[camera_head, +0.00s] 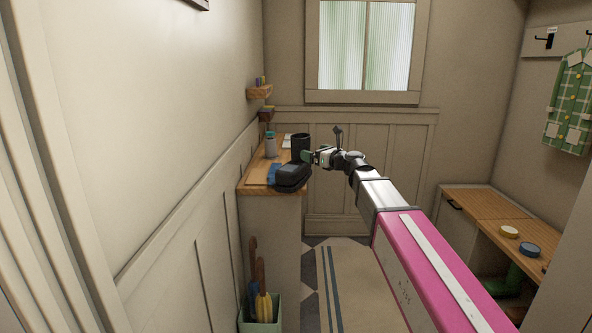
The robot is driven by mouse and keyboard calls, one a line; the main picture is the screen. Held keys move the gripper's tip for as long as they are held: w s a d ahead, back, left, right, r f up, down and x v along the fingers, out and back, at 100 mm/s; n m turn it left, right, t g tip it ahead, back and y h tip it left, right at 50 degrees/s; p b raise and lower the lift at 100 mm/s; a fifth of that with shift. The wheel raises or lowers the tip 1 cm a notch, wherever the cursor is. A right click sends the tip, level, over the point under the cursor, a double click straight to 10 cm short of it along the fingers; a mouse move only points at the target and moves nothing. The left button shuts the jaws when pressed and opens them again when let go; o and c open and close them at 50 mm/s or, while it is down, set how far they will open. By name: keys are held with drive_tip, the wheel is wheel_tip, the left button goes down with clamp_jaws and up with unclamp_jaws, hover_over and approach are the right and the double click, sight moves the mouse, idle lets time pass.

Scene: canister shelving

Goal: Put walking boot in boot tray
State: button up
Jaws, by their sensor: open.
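No object here is plainly a walking boot. A black upright shape (300,143) and a low dark blue-grey bundle (291,176) stand together at the right edge of the wooden counter top; I cannot tell whether either is the boot. My gripper (308,157) is open, reaching in from the right at the counter's edge, beside the black shape and just above the bundle. I cannot tell whether it touches them. Green boot-like shapes (514,281) show under the bench at the right, partly hidden by my arm. I cannot make out a boot tray.
The counter (256,186) stands against the left wall with a grey bottle (270,148) on it. A green bin (262,318) with umbrella-like handles stands on the floor below. A striped rug (345,285) covers open floor.

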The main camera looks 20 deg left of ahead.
sight(307, 148)
drive_tip(key=x, duration=0.5)
drive_tip(key=shift+r, duration=0.35)
drive_tip(key=c, duration=1.7)
drive_tip(key=shift+r, duration=0.1)
